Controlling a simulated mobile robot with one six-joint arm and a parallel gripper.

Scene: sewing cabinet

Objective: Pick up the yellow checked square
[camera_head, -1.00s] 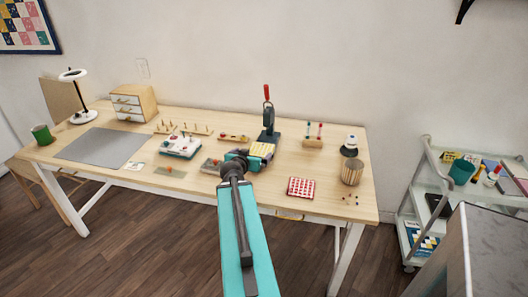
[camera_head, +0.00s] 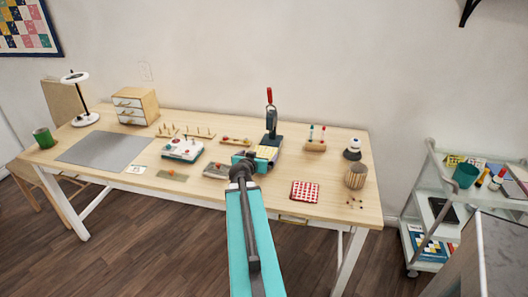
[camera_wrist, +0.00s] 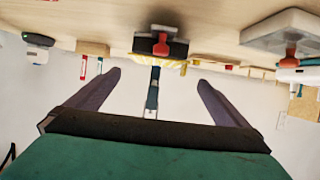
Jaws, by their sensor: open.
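The yellow checked square (camera_head: 266,152) lies near the middle of the table, in front of the dark press with the red handle (camera_head: 271,122). My arm's end partly covers its near left side. In the wrist view, which is upside down, its yellow edge (camera_wrist: 176,67) shows ahead, partly behind a grey block with a red knob (camera_wrist: 161,46). My gripper (camera_wrist: 157,79) is open, with nothing between its two fingers. In the head view my gripper (camera_head: 245,160) is just in front of the square, mostly hidden by my wrist; contact cannot be told.
A red checked square (camera_head: 305,191) lies to the right, near the front edge. A trolley (camera_head: 430,205) stands right.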

